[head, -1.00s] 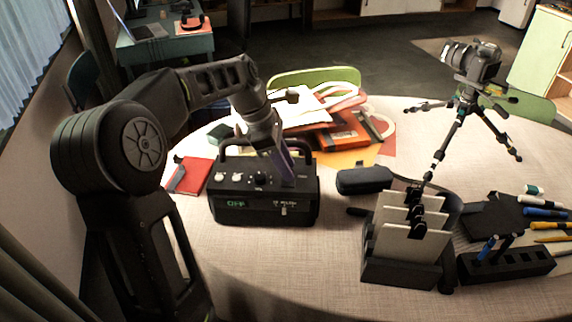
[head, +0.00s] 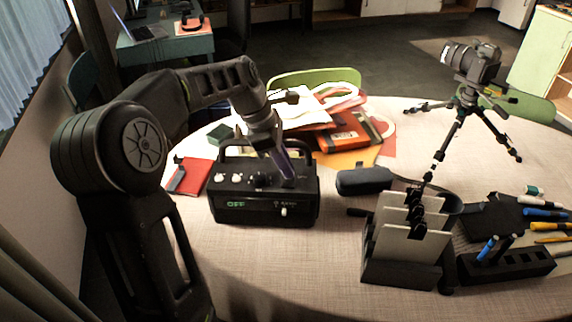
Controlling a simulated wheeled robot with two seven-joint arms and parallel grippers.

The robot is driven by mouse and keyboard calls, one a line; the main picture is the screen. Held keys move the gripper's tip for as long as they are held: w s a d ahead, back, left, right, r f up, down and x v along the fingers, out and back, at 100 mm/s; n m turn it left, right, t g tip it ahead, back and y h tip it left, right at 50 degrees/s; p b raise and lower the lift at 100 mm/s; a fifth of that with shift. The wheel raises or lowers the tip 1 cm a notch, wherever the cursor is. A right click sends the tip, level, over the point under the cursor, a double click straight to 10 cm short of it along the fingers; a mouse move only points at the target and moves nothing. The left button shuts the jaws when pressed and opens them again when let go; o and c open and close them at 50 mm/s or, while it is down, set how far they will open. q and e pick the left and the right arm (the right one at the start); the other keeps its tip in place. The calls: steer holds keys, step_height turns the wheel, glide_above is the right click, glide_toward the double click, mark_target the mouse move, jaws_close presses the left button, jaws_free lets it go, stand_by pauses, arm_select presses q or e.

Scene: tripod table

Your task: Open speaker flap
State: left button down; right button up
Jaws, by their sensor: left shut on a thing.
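The speaker (head: 262,205) is a black box with a carrying handle, pale knobs on top and a green "OFF" display on its front. It stands on the left part of the round table. My left gripper (head: 287,172) reaches down over the speaker's top right area. Its jaws are shut on a part there, which looks like the flap, but the gripper hides most of it. I cannot tell how far the flap stands open. My right gripper is not in view.
A red notebook (head: 192,176) lies left of the speaker. A dark case (head: 364,181) and a rack of pale cards (head: 407,240) stand to its right. Folders and papers (head: 340,133) lie behind. A camera on a tripod (head: 470,75) stands at the back right.

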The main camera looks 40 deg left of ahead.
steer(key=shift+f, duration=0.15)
